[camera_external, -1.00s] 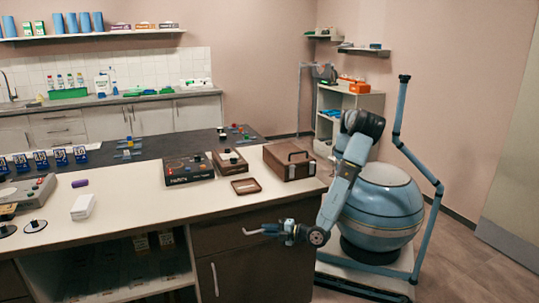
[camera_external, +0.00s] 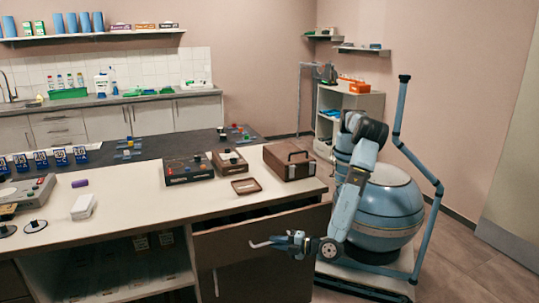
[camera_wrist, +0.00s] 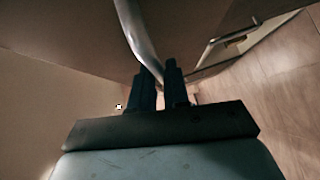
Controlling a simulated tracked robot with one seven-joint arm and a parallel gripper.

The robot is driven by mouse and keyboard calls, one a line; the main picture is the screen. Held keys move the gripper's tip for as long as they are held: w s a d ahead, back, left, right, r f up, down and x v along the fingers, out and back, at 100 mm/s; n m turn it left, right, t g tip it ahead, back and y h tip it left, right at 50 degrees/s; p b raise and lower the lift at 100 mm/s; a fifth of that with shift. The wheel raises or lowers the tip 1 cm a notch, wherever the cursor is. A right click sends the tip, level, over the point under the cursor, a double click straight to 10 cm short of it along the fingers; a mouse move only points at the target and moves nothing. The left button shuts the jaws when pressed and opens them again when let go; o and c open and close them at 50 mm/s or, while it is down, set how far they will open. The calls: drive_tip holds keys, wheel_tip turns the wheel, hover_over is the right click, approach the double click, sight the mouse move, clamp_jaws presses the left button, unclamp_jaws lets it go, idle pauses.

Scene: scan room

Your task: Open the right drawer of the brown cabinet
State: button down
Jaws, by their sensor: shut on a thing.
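The right drawer (camera_external: 225,246) of the brown cabinet (camera_external: 245,283) stands out partway from under the white countertop, with a dark gap above its front. Its pale metal handle (camera_external: 259,245) sticks out to the left of my gripper (camera_external: 277,241). My gripper is shut on the handle. In the wrist view, the curved silver handle (camera_wrist: 133,30) runs down to the two dark fingertips of my gripper (camera_wrist: 160,75). The inside of the drawer is mostly hidden.
A cabinet door with a vertical handle (camera_external: 215,283) is below the drawer. Open shelving (camera_external: 110,270) lies to its left. A brown case (camera_external: 290,166) and a small brown tray (camera_external: 246,186) are on the countertop above. Bare floor (camera_external: 460,270) is at the right.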

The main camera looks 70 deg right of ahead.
drive_tip(key=s+a, duration=1.3)
drive_tip(key=shift+s+a+f, duration=0.15)
drive_tip(key=shift+s+f, duration=0.1)
drive_tip(key=shift+f, duration=0.1)
drive_tip(key=c, duration=1.5)
unclamp_jaws()
drive_tip(key=o, duration=0.3)
drive_tip(key=shift+a+r, duration=0.1)
drive_tip(key=shift+r, duration=0.05)
drive_tip(key=shift+o, duration=0.2)
drive_tip(key=s+r, duration=0.1)
drive_tip(key=s, duration=0.6)
drive_tip(key=shift+s, duration=0.25)
